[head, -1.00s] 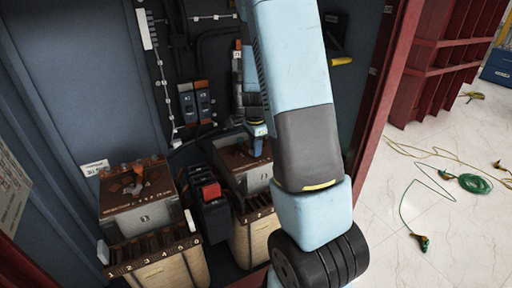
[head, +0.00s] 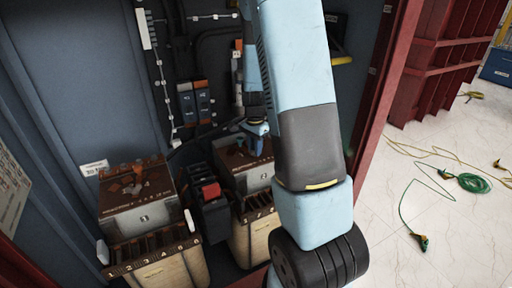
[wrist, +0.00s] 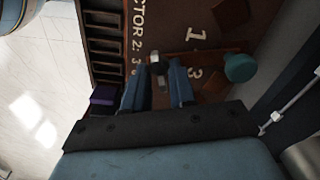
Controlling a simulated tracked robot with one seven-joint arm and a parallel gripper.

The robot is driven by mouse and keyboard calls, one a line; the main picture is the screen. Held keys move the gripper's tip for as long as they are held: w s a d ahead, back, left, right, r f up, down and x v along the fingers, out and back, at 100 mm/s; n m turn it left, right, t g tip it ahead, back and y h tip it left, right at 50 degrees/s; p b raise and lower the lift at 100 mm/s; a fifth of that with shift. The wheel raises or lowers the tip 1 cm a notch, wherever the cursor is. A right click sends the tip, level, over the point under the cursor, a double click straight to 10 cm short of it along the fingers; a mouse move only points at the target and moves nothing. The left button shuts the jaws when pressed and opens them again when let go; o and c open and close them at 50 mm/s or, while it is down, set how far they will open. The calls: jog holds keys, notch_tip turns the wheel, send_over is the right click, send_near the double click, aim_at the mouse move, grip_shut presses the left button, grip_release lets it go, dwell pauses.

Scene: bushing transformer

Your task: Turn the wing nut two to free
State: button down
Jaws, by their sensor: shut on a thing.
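The right-hand brown-topped transformer box (head: 232,155) stands in the cabinet in the head view. My gripper (head: 259,144) is over its top, with the fingers pointing down. In the wrist view my gripper (wrist: 156,78) has its two blue-grey fingers on either side of a small dark and silver fastener (wrist: 158,66), which looks like the wing nut. The gripper is shut on it. The fingers hide part of its shape. A teal knob (wrist: 239,67) sits to the right on the same brown top, apart from the fingers.
A similar box (head: 138,212) stands to the left. A device with a red part (head: 210,191) is between the boxes. The red cabinet edge (head: 378,120) is right of my arm. A green cable (head: 474,183) lies on the floor outside.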

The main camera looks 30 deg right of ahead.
jog(key=n, duration=0.5)
jog(key=shift+a+n, duration=0.1)
jog(key=shift+n, duration=0.3)
jog(key=n, duration=0.5)
jog(key=shift+n, duration=0.3)
jog(key=c, duration=1.2)
grip_release()
jog(key=shift+c, duration=0.2)
jog(key=shift+r, duration=0.1)
notch_tip(320, 180, up, 14)
jog(key=shift+f, duration=0.25)
